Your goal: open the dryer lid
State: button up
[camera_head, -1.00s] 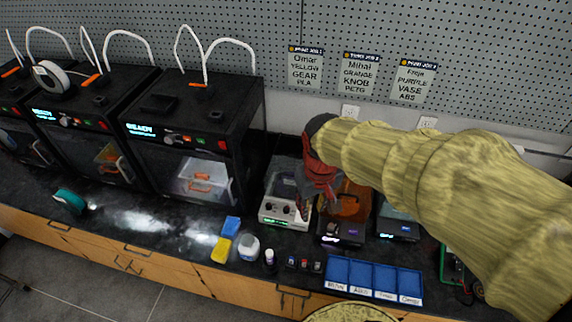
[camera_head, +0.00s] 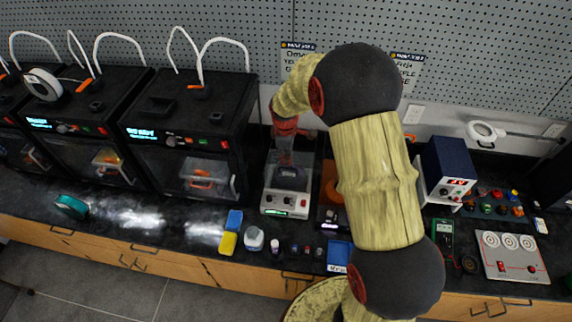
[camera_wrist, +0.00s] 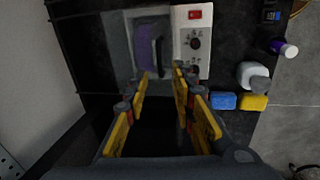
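A bench unit with a white front panel (camera_head: 286,203), with knobs, a red switch and a green display, stands right of the printers. Its grey top bears a dark purple part (camera_wrist: 146,46). I cannot tell whether this is the dryer or whether its lid is shut. A neighbouring dark unit with an orange round thing (camera_head: 328,190) inside is mostly hidden by my arm; it may be a dryer too. My gripper (camera_wrist: 160,88) is open and empty, its yellow-padded fingers apart just short of the white-panel unit in the wrist view. In the head view it hangs above that unit's back.
Printers (camera_head: 185,135) stand close on the left. In front lie a blue block (camera_head: 234,220), a yellow block (camera_head: 227,243), a white jar (camera_head: 253,239) and small bottles. A power supply (camera_head: 447,172) stands right.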

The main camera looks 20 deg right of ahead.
aim_at(288, 168)
jog(key=f, duration=0.2)
jog(key=w+f, duration=0.1)
jog(key=f, duration=0.2)
jog(key=d+f, duration=0.1)
jog(key=f, duration=0.1)
jog(key=shift+w+f, duration=0.2)
jog(key=shift+f, duration=0.15)
jog(key=shift+a, duration=0.1)
jog(key=shift+c, duration=1.2)
jog(key=c, duration=0.4)
grip_shut()
jog(key=shift+o, duration=0.5)
grip_release()
jog(key=shift+s, duration=0.1)
